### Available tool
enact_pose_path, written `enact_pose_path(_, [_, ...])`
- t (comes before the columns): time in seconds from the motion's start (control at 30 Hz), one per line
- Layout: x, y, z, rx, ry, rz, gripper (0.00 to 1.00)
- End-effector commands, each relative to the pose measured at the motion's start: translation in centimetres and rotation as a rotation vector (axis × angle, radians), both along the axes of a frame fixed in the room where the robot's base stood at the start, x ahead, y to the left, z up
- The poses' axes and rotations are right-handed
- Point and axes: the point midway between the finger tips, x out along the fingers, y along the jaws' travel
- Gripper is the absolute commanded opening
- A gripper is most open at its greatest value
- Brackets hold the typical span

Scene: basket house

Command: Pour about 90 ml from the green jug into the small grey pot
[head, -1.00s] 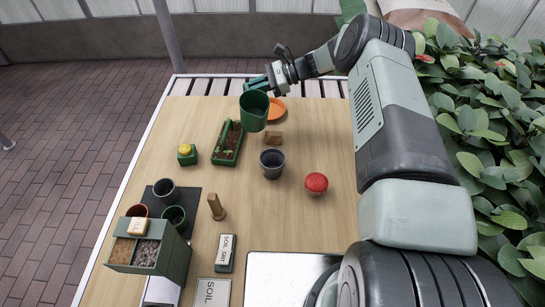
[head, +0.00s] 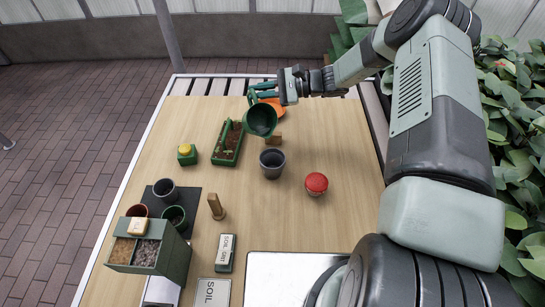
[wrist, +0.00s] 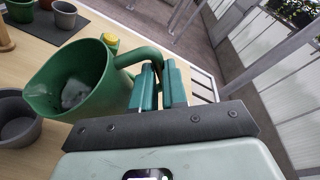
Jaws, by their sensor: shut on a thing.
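The green jug (head: 260,122) is held in the air behind the small grey pot, tilted with its mouth toward the front. The wrist view shows the jug (wrist: 95,85) with a pale patch inside it; how much it holds I cannot tell. My gripper (head: 268,90) is shut on the jug's handle, and its teal fingers (wrist: 158,88) clasp it in the wrist view. The small grey pot (head: 272,163) stands upright on the table, just in front of the jug. Part of it shows at the left of the wrist view (wrist: 18,125). No stream is visible.
A red-lidded jar (head: 316,184) stands right of the pot. A wooden block (head: 274,138) and an orange saucer (head: 274,104) are behind. A green planter (head: 228,143) and a yellow-topped item (head: 186,154) are left. More pots and a caddy (head: 150,247) stand at front left.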

Motion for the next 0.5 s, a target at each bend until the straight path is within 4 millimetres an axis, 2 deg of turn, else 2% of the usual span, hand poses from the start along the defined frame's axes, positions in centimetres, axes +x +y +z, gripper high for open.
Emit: enact_pose_path(0.5, [-0.66,-0.32,0.22,0.039,-0.079,-0.002,0.00])
